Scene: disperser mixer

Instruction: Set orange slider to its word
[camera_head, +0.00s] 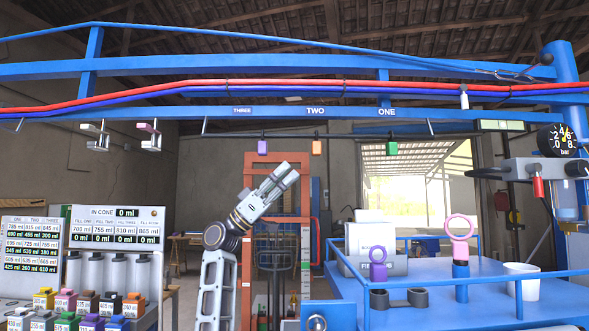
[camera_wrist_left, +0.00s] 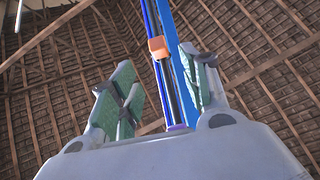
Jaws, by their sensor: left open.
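The orange slider (camera_head: 317,147) is a small block hanging on the dark rail (camera_head: 345,136) below the blue beam, roughly under the word TWO (camera_head: 315,110). The purple slider (camera_head: 263,147) hangs to its left and the green slider (camera_head: 392,148) to its right. My left gripper (camera_head: 284,173) is below and left of the orange slider, apart from it, tilted up to the right. In the left wrist view my gripper (camera_wrist_left: 158,88) is open and empty; the orange slider (camera_wrist_left: 157,47) shows beyond and between its fingers, with the purple slider (camera_wrist_left: 177,127) lower down. My right gripper is not seen.
The words THREE (camera_head: 242,110) and ONE (camera_head: 387,112) are also on the beam. A blue platform (camera_head: 440,290) with a railing stands at the right, holding ring-handled parts and a white cup (camera_head: 522,281). Coloured bottles (camera_head: 90,302) stand at lower left. Space around the sliders looks clear.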

